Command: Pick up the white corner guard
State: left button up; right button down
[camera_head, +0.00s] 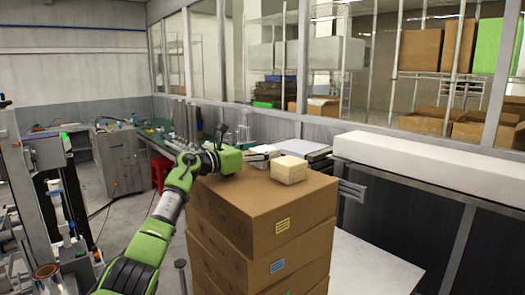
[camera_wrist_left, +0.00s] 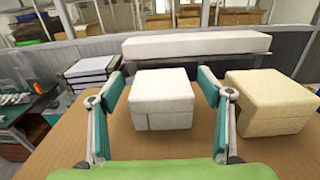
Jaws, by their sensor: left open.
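The white corner guard (camera_wrist_left: 162,97) looks like a pale, block-shaped piece on top of the brown carton stack. In the head view, the corner guard (camera_head: 263,150) is small and partly hidden by my left gripper (camera_head: 260,156). The left gripper is open, just above the carton top. In the left wrist view, its two fingers stand left and right of the white piece, with a gap on each side. I cannot tell how far the fingers reach along it. My right gripper is not in view.
A cream block (camera_head: 289,171) stands on the carton top (camera_head: 245,196), close to the right of the white piece; it also shows in the left wrist view (camera_wrist_left: 268,101). A long white slab (camera_head: 430,165) lies behind. Flat stacked cases (camera_wrist_left: 92,72) stand behind left.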

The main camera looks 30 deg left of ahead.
pick_arm(q)
jog(key=shift+w+d, duration=0.2)
jog(key=shift+w, duration=0.2)
jog(key=shift+s+a, duration=0.1)
jog(key=c, duration=1.2)
